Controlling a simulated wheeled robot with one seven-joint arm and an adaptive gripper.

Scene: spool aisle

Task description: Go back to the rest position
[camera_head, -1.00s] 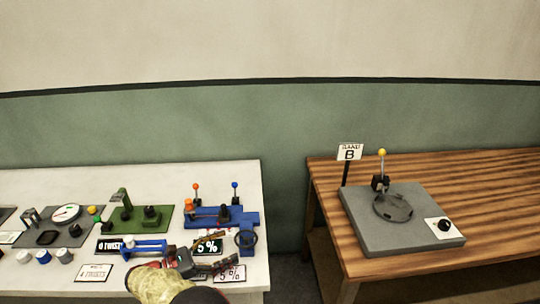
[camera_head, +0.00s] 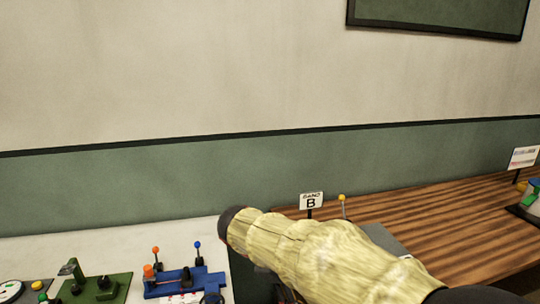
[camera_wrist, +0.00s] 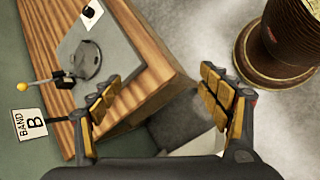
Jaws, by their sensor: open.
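My gripper (camera_wrist: 165,98) shows in the wrist view with its two padded fingers wide apart and nothing between them. It hangs above the gap beside the wooden table's edge, over the floor. In the head view my sleeved arm reaches across the lower middle, and the gripper itself is hidden there.
The wooden table (camera_head: 430,215) bears a grey plate (camera_wrist: 112,50) with a round fixture and yellow-knobbed lever (camera_wrist: 24,87), beside a "BAND B" sign (camera_head: 311,201). The white table (camera_head: 190,234) holds a blue device (camera_head: 185,282) and a green one (camera_head: 108,288). A large spool (camera_wrist: 285,45) stands on the floor.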

